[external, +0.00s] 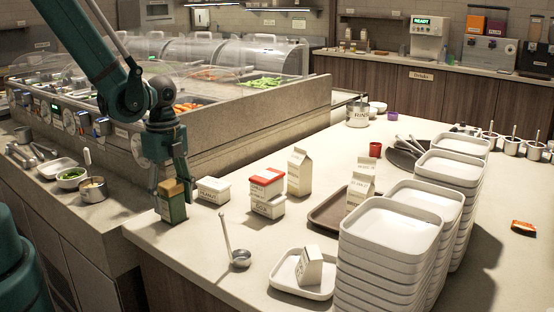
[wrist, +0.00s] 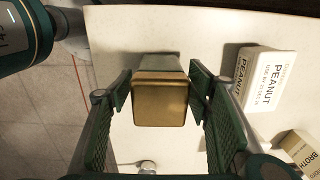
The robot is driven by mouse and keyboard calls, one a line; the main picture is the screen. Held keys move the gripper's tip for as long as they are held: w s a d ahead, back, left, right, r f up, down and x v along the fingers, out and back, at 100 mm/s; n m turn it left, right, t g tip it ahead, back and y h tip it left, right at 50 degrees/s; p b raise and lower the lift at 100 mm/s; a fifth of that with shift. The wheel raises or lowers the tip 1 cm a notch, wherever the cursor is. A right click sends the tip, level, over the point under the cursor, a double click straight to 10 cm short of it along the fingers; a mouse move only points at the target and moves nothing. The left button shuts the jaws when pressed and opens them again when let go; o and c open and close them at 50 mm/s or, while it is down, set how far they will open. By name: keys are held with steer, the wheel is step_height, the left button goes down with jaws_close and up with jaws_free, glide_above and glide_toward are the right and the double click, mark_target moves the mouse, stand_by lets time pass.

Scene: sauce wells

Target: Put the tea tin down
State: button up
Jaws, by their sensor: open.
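The tea tin (external: 171,204) is a dark green box with a gold lid. It stands upright on the pale counter (external: 215,262), close to the counter's left edge. In the wrist view its gold lid (wrist: 160,100) fills the middle, with some of the green body above it. My gripper (external: 171,180) is directly over the tin, pointing down. In the wrist view my gripper (wrist: 160,92) has one finger on each side of the tin, with the jaws open. The tin's base against the counter is hard to make out.
A white peanut box (external: 213,190) stands just right of the tin. A red-lidded box (external: 267,184) and a milk carton (external: 299,172) stand farther right. A ladle (external: 240,258) lies in front, beside a small tray (external: 286,280). Stacked white trays (external: 395,228) fill the right front.

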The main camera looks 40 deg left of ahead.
mark_target(169, 183)
steer(key=shift+r+p, duration=0.8)
steer(key=shift+r, duration=3.65)
steer(key=shift+s+a+r+n, duration=0.1)
steer(key=shift+r+n, duration=0.15)
steer(key=shift+r, duration=0.15)
steer(key=shift+s+a+r+n, duration=0.1)
steer(key=shift+r+n, duration=0.15)
steer(key=shift+r, duration=0.1)
steer(key=s+a+r+n+t, duration=0.3)
steer(key=s+r+n, duration=0.1)
steer(key=r+n, duration=0.4)
steer(key=s+a+r+n+t, duration=0.3)
steer(key=r+n+t, duration=0.1)
steer(key=r+n, duration=0.3)
steer(key=shift+s+a+r+n, duration=0.2)
steer(key=shift+s+r+n, duration=0.2)
steer(key=shift+n, duration=0.6)
steer(key=shift+o, duration=0.7)
